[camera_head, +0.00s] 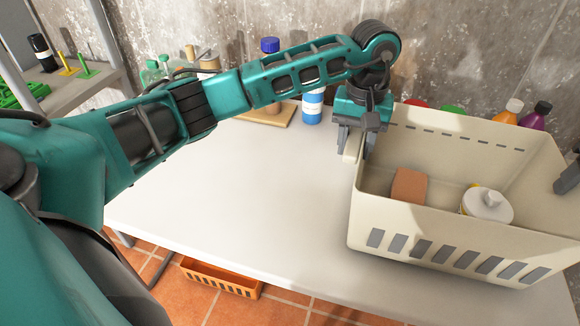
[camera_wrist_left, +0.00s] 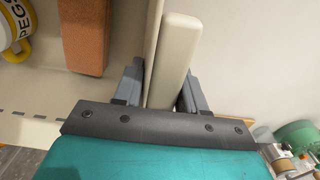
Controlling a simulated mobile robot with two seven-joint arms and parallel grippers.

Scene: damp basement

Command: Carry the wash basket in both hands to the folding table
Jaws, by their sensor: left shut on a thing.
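The cream wash basket (camera_head: 455,222) is upright over the right part of a white table (camera_head: 240,190); no gap under it shows. Inside are a brown block (camera_head: 409,186) and a white-lidded container (camera_head: 487,205). The left wrist view also shows the block (camera_wrist_left: 87,35) and the container's yellow handle (camera_wrist_left: 18,50). My left gripper (camera_head: 357,142) is shut on the basket's left handle (camera_wrist_left: 172,60), one finger on each side of it. A dark part of my right gripper (camera_head: 569,177) shows at the right edge by the basket's right wall; its grip is cut off.
A blue-capped bottle (camera_head: 270,46) and a blue-and-white bottle (camera_head: 312,105) stand at the table's back, with coloured bottles (camera_head: 535,115) behind the basket. An orange crate (camera_head: 222,279) sits on the tiled floor below. The table's left and middle are clear.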

